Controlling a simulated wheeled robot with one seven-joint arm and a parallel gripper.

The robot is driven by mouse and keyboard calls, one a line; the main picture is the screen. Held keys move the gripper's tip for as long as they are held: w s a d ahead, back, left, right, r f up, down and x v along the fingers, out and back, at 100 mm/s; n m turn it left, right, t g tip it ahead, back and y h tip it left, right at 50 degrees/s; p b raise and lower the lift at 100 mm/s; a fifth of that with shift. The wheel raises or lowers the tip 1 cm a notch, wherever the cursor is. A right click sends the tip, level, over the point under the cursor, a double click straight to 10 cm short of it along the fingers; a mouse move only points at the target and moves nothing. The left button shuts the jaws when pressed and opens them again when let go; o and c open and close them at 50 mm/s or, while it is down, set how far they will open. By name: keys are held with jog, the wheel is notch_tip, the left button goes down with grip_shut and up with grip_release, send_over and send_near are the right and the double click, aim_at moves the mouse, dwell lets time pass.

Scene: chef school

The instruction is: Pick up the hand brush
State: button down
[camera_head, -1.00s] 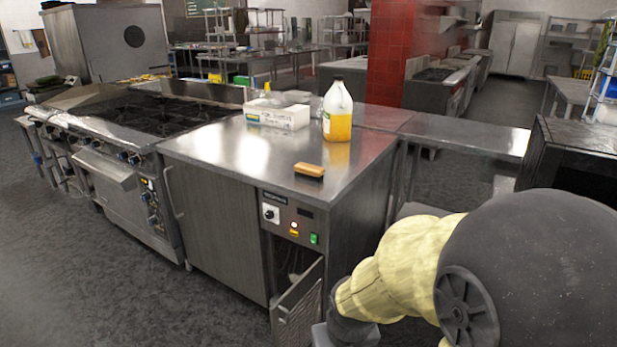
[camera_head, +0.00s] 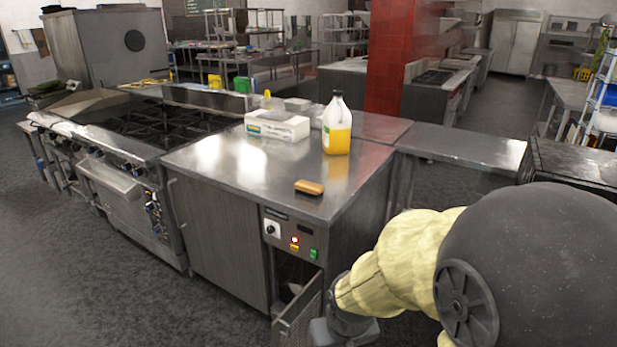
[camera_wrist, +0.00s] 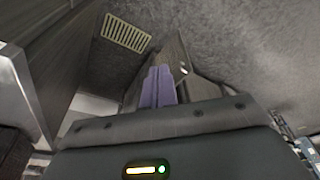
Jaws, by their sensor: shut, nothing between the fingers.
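The hand brush (camera_head: 309,187) is a small tan, wood-coloured block with a dark underside. It lies flat near the front right part of the steel counter top (camera_head: 235,165) in the head view. My gripper (camera_wrist: 158,72) shows in the wrist view as two purple fingers held together, with nothing between them. It is apart from the brush, and the brush is not in the wrist view. In the head view my arm is at the lower right, below and in front of the counter top; the fingertips are not visible there.
A jug of yellow liquid (camera_head: 337,128) and a white box (camera_head: 278,126) stand behind the brush. A cabinet door (camera_head: 298,312) hangs open below the control panel (camera_head: 291,240). A stove (camera_head: 150,128) adjoins at left. The counter around the brush is clear.

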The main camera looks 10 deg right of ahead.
jog(key=w+p+v, duration=0.2)
jog(key=p+v, duration=0.4)
jog(key=v, duration=0.2)
jog(key=shift+s+r+p, duration=0.25)
jog(key=shift+r+p, duration=0.1)
jog(key=shift+r, duration=0.05)
